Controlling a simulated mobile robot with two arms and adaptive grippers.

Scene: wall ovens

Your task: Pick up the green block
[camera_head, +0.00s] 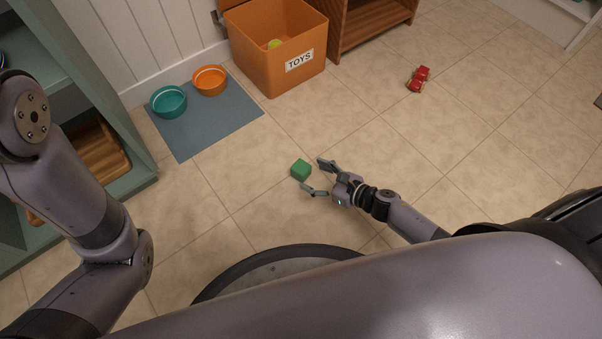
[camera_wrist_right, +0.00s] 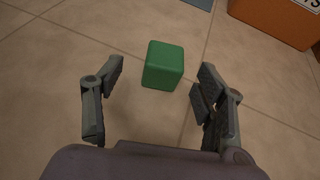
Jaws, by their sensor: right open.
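The green block (camera_head: 301,170) sits on the tiled floor near the middle of the head view. It also shows in the right wrist view (camera_wrist_right: 163,65), just beyond the fingertips and between their lines. My right gripper (camera_head: 314,178) is open and empty, with its fingers pointing toward the block. In the right wrist view the two fingers (camera_wrist_right: 160,80) are spread wide, and neither is seen touching the block. My left arm shows at the left of the head view, but its gripper is out of view.
An orange toy box (camera_head: 275,60) stands at the back with a yellow-green item inside. A teal bowl (camera_head: 168,109) and an orange bowl (camera_head: 209,90) sit on a blue-grey mat (camera_head: 195,148). A red toy (camera_head: 418,79) lies at the right. Floor around the block is clear.

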